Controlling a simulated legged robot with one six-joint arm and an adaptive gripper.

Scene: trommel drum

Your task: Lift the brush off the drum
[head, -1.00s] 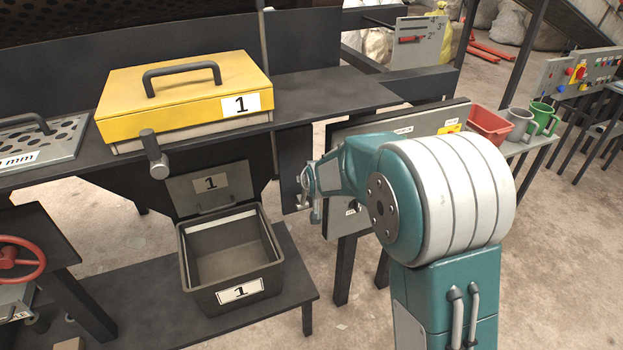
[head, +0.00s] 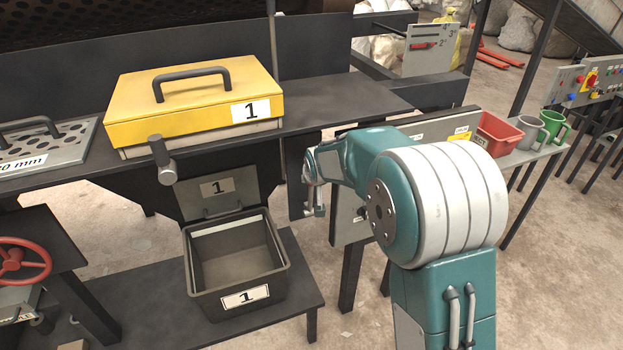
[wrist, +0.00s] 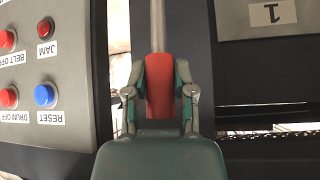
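My gripper (wrist: 160,82) has its two teal fingers on either side of a red grip (wrist: 159,75) with a pale rod (wrist: 158,25) running on from it to the top edge of the wrist view. The fingers look very close to the grip, but I cannot tell whether they press on it. In the head view my gripper (head: 314,190) is in front of the dark frame, right of the numbered bin. The red grip is hidden there. I cannot make out the brush for certain. The perforated drum (head: 150,22) shows along the top edge.
A button panel (wrist: 20,100) is close to my gripper in the wrist view. The yellow box (head: 130,100), a grey handle (head: 162,160) and the bin (head: 272,285) are on the left. A red container (head: 498,135) and mugs stand at right. Floor is clear at lower right.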

